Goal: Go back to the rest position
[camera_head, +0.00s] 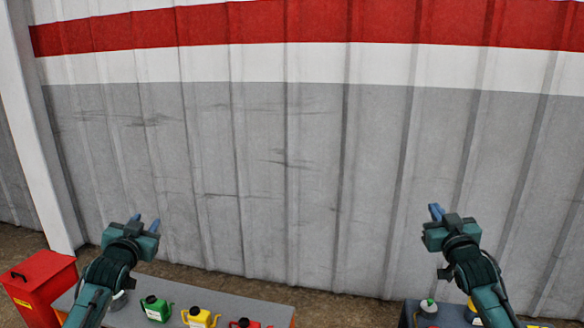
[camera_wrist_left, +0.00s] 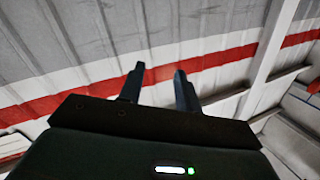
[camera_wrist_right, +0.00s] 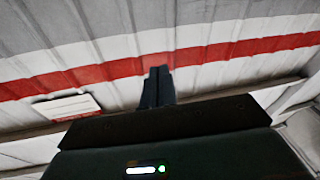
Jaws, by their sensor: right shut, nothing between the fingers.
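My left gripper (camera_head: 145,222) is raised at the lower left of the head view, fingers pointing up. Its two blue fingers stand apart with nothing between them; the left wrist view shows the same gap between the fingers (camera_wrist_left: 158,88). My right gripper (camera_head: 436,212) is raised at the lower right of the head view. Its fingers are together and empty, and the right wrist view shows them side by side (camera_wrist_right: 157,86). Both grippers are in the air, apart from any object.
A red bin (camera_head: 38,285) stands left. Another table at lower right holds a bottle (camera_head: 428,308). A corrugated wall (camera_head: 300,170) rises behind.

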